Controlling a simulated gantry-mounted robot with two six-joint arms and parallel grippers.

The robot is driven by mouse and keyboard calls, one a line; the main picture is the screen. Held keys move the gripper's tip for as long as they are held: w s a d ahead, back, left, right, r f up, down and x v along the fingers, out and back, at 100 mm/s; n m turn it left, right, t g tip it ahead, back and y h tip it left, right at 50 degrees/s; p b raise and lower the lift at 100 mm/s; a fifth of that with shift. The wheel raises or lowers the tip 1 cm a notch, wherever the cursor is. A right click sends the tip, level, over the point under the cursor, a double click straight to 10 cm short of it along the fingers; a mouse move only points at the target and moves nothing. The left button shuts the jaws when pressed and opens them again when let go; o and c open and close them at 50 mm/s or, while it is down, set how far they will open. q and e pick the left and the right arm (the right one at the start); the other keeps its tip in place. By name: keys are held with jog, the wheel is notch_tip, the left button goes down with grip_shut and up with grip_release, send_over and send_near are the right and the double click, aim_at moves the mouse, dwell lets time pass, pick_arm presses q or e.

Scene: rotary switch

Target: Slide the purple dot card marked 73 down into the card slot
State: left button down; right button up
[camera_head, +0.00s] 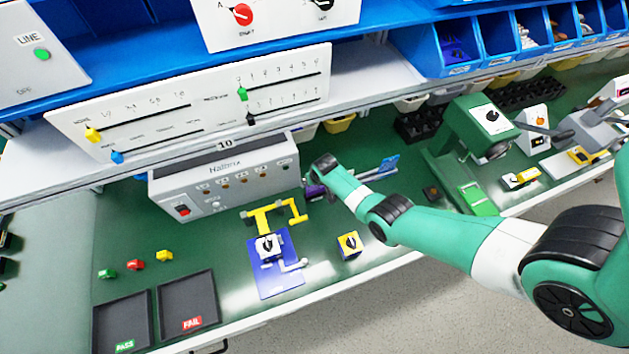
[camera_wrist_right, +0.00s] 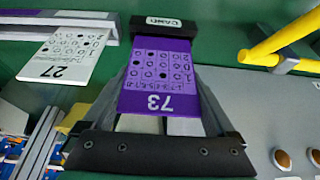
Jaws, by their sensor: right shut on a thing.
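The purple dot card marked 73 (camera_wrist_right: 158,82) is held by my right gripper (camera_head: 316,187), between its fingers in the right wrist view (camera_wrist_right: 162,110). The far edge of the card meets the black card slot block (camera_wrist_right: 156,28), labelled CARD. I cannot tell how deep the card sits in it. In the head view only a bit of purple (camera_head: 314,191) shows under my right gripper, beside the right end of the grey Nalbrix box (camera_head: 222,180). The slot is hidden there behind my arm. My left gripper is not in view.
A white dot card marked 27 (camera_wrist_right: 66,55) stands in a grey rack (camera_wrist_right: 60,22) to the left in the wrist view. A yellow bar fixture (camera_wrist_right: 285,52) is at its right. Trays (camera_head: 189,307) and a blue plate fixture (camera_head: 277,275) lie on the green bench.

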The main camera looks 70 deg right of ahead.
jog(key=shift+f+b, duration=1.25)
jog(key=shift+f, duration=0.1)
jog(key=o, duration=1)
jog(key=shift+r, duration=0.1)
jog(key=p+v, duration=1.1)
jog(key=p, duration=0.2)
jog(key=shift+r+p, duration=0.25)
jog(key=shift+p, duration=0.1)
jog(key=shift+a, duration=0.1)
jog(key=shift+r, duration=0.1)
